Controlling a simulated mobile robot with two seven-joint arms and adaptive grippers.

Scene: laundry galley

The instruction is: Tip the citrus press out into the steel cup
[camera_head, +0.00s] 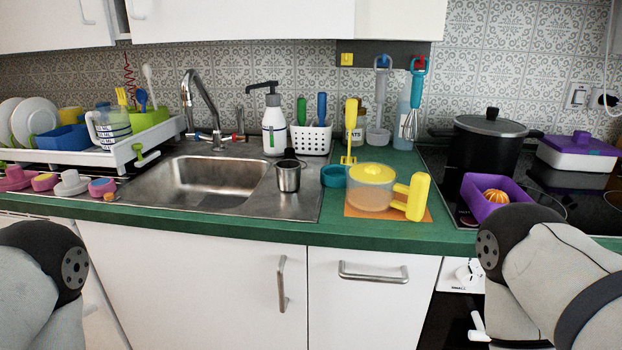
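The citrus press (371,189) appears to be the clear jug with a yellow top and a thick yellow handle on its right. It stands upright on an orange mat (357,212) on the green counter. Its contents are hard to make out. The steel cup (288,178) stands upright to its left, at the right side of the sink, with its inside mostly hidden. A small teal bowl (333,177) sits between them. Parts of my two arms show at the lower left and lower right edges, but neither gripper is in view.
A purple tray (478,200) holding an orange ribbed piece (496,196) is on the right, near a black pot (490,140) on the hob. A yellow utensil (350,135) stands behind the press. The sink (215,180) and a dish rack (135,152) are left. The counter's front strip is clear.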

